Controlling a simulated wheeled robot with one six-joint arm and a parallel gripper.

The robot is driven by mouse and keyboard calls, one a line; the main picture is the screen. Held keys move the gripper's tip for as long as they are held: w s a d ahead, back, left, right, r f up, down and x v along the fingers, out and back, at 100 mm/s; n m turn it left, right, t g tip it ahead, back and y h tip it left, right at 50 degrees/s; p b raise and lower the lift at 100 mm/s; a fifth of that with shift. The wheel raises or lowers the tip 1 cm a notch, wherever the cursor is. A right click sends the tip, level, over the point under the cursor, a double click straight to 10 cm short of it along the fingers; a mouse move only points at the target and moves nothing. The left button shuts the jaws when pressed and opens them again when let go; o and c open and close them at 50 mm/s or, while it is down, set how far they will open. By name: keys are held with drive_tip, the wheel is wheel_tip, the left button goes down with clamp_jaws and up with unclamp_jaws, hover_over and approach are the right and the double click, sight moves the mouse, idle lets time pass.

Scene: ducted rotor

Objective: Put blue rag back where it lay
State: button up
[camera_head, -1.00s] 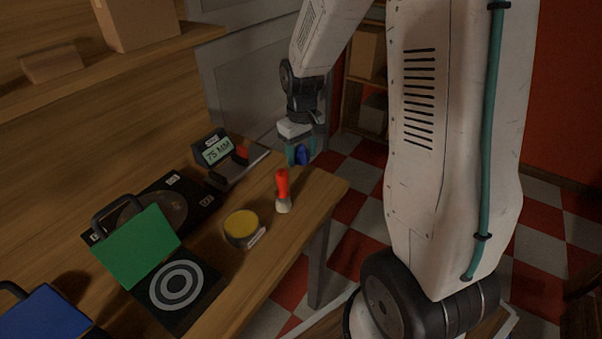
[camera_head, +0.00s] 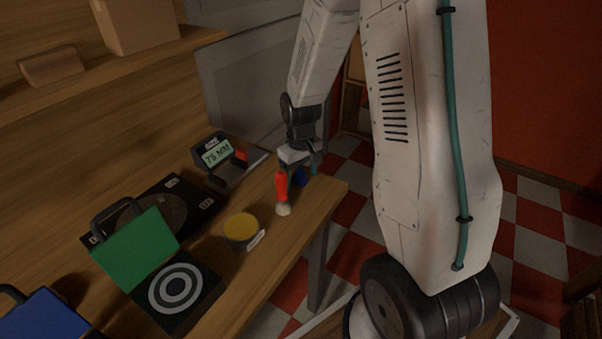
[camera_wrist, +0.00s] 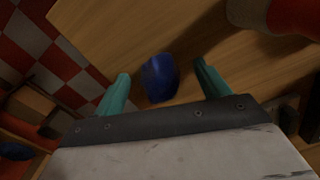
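The blue rag (camera_head: 300,177) is a small dark blue bundle at the far right end of the wooden workbench, behind the red-handled brush. In the wrist view the rag (camera_wrist: 160,78) sits between the two teal fingers of my gripper (camera_wrist: 162,84), against the wooden top. A gap shows on each side of the rag, so the fingers look open around it. My gripper (camera_head: 301,170) is low over the bench in the head view, partly hidden by the brush. Whether the rag's underside fully rests on the wood is hard to tell.
The brush (camera_head: 282,192) stands close in front of my gripper; its red handle also shows in the wrist view (camera_wrist: 292,16). A yellow-topped tin (camera_head: 241,228), a gauge reading 75 MM (camera_head: 216,155) and a green-lidded case (camera_head: 139,246) lie leftward. The bench edge is near, right.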

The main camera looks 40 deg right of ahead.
sight(301, 169)
wheel_tip(301, 169, up, 12)
drive_tip(key=s+a+r, duration=0.3)
drive_tip(key=s+r, duration=0.1)
drive_tip(key=s, duration=0.4)
drive_tip(key=s+a+r, duration=0.4)
drive_tip(key=s, duration=0.4)
drive_tip(key=s+a+r+t, duration=0.1)
drive_tip(key=s+a+r, duration=0.2)
drive_tip(key=s+r, duration=0.2)
drive_tip(key=s, duration=0.3)
drive_tip(key=shift+s+a+m, duration=0.15)
drive_tip(key=shift+s+m, duration=0.1)
drive_tip(key=shift+m, duration=0.15)
